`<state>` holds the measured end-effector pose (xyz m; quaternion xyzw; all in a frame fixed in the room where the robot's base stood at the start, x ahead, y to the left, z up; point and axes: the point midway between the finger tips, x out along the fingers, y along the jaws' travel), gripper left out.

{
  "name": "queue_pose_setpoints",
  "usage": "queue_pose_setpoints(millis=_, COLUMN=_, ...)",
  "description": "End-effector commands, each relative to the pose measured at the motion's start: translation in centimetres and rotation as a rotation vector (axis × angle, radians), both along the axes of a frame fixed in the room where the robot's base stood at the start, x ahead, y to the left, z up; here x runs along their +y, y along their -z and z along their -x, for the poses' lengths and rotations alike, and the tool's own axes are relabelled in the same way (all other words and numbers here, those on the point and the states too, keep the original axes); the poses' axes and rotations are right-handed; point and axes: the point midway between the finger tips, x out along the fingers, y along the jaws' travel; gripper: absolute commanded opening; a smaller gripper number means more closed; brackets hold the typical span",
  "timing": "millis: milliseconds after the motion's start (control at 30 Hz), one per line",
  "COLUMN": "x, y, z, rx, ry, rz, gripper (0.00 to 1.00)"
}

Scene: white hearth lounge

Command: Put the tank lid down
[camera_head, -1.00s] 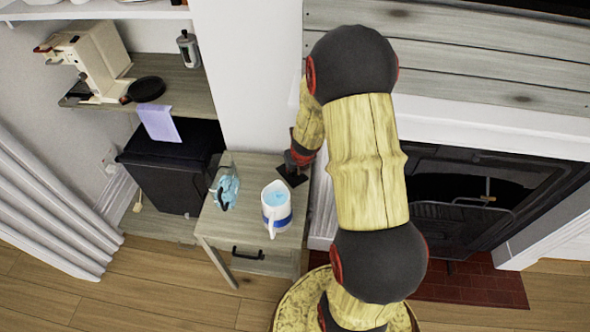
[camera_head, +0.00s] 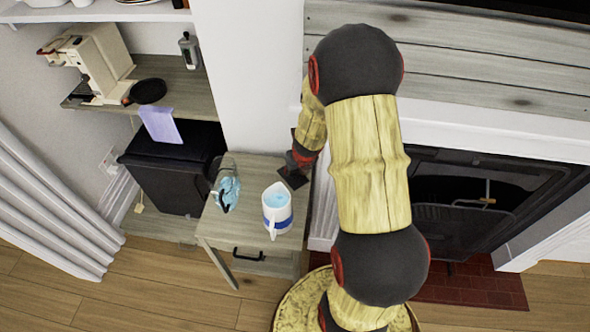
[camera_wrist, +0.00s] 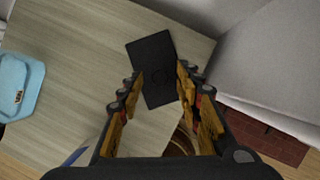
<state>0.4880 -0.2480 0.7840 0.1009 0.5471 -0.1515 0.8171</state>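The tank lid (camera_wrist: 152,60) is a flat black rectangular plate. It lies across the space between my fingertips in the wrist view, with a finger against each long side. My gripper (camera_wrist: 161,72) appears shut on it, with the fingers spread to its width. In the head view the lid (camera_head: 293,178) is a dark patch at the back right corner of the small wooden side table (camera_head: 262,170), below my gripper. The lid is at or just above the tabletop; I cannot tell whether it touches. My arm hides part of the gripper.
A white pitcher (camera_head: 277,212) with a blue band and a light blue object (camera_head: 228,190) with dark parts stand on the side table. The coffee machine (camera_head: 90,62) and a black pan (camera_head: 148,91) are on the shelf. A fireplace (camera_head: 465,200) is at right.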

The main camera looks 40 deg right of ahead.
Motion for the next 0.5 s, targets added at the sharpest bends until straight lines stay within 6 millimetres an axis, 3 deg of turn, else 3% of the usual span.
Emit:
queue_pose_setpoints(millis=33, x=0.1, y=-1.5, z=0.3, rx=-0.002, ry=0.0, rz=0.002, gripper=0.35)
queue_pose_setpoints(millis=200, x=0.5, y=-4.7, z=1.5, rx=-0.002, ry=0.001, rz=0.001, gripper=0.35)
queue_pose_setpoints(millis=500, x=1.2, y=-8.8, z=3.2, rx=-0.001, ry=0.001, rz=0.0, gripper=0.35)
